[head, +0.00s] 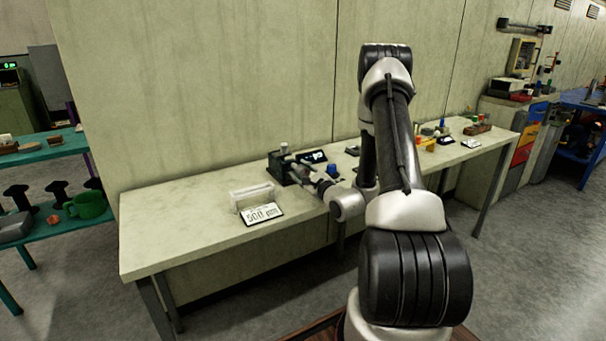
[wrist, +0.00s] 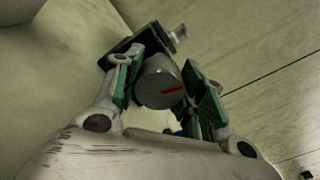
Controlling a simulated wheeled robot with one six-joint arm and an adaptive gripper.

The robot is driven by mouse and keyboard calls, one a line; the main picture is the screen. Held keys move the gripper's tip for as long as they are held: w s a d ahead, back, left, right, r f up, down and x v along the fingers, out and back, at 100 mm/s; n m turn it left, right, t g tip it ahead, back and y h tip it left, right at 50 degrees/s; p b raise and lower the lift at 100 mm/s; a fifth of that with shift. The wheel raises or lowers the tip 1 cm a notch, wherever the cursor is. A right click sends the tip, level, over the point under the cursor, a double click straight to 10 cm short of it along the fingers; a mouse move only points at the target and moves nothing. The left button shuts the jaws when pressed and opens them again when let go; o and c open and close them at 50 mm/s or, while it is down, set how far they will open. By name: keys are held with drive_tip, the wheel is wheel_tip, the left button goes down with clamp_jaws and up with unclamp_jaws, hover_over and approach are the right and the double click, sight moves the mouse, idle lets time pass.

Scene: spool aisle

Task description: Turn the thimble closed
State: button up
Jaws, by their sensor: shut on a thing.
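The thimble (wrist: 158,88) is a grey metal drum with a short red mark on its end face, seen in the wrist view. My gripper (wrist: 162,82) has its green-padded fingers on either side of it and is shut on it. Behind it is a dark block (wrist: 128,50) with a small light metal knob (wrist: 179,36). In the head view the dark fixture (head: 281,167) stands at the back of the bench, and my gripper (head: 310,176) reaches it from the right. The thimble is too small to make out there.
A card reading 500 µm (head: 262,214) and a clear holder (head: 251,196) sit left of my gripper on the pale bench (head: 175,220). A dark display (head: 313,156) and a blue item (head: 332,171) stand close by. The bench's left end is clear.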

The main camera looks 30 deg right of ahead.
drive_tip(key=m, duration=1.3)
drive_tip(key=shift+d+m, duration=0.1)
drive_tip(key=shift+m, duration=0.2)
drive_tip(key=m, duration=0.7)
drive_tip(key=shift+f, duration=0.1)
drive_tip(key=m, duration=0.6)
drive_tip(key=shift+m, duration=0.3)
drive_tip(key=o, duration=1)
drive_tip(key=shift+d, duration=0.1)
drive_tip(key=shift+s, duration=0.15)
